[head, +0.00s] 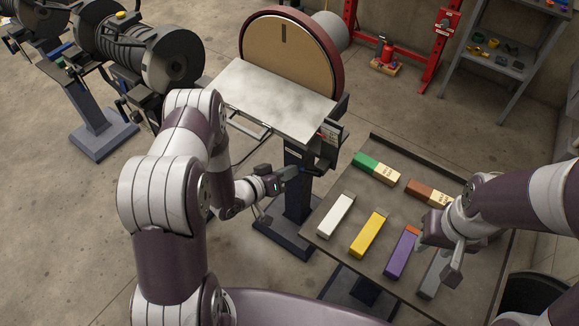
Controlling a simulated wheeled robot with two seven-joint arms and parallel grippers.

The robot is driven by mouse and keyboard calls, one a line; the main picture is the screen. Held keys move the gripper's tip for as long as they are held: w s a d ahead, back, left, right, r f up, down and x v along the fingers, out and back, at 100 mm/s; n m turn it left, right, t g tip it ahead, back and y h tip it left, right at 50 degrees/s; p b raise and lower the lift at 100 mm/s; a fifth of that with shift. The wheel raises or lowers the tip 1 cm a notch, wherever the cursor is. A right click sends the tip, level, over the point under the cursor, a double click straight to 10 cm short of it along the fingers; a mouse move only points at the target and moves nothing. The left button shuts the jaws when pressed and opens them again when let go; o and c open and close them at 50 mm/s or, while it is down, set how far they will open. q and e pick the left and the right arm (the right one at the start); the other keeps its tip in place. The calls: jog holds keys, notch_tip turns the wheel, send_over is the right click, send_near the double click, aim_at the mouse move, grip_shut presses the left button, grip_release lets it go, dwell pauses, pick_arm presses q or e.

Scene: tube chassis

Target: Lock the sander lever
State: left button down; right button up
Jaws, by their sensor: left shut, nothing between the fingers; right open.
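The disc sander stands at the top centre, with a large round tan disc (288,50) in a dark red rim and a grey metal work table (272,94) in front of it. It rests on a dark pedestal (297,197). A small dark lever-like part (322,163) sticks out below the table's right corner, under a control box (331,133); I cannot tell its locked state. My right gripper (450,262) is open over the side table.
A side table (325,222) holds several coloured bars, including white (335,215), yellow (369,233) and purple (402,254). Grinding machines (172,62) stand at the left.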

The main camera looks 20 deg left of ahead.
notch_tip(320, 180, down, 5)
jog(key=b, duration=0.4)
jog(key=shift+f+b, duration=0.1)
jog(key=shift+b, duration=0.3)
jog(key=shift+f, duration=0.3)
pick_arm(q)
jog(key=s+d+f+n+t+h, duration=0.1)
jog(key=d+f+n+h, duration=0.2)
jog(key=n, duration=0.5)
notch_tip(320, 180, down, 2)
jog(key=shift+s+d+f+h+b, duration=0.15)
jog(key=shift+d+h+b, duration=0.25)
jog(key=shift+h, duration=0.2)
jog(key=shift+d, duration=0.15)
pick_arm(e)
jog(key=shift+f, duration=0.15)
jog(key=shift+a, duration=0.1)
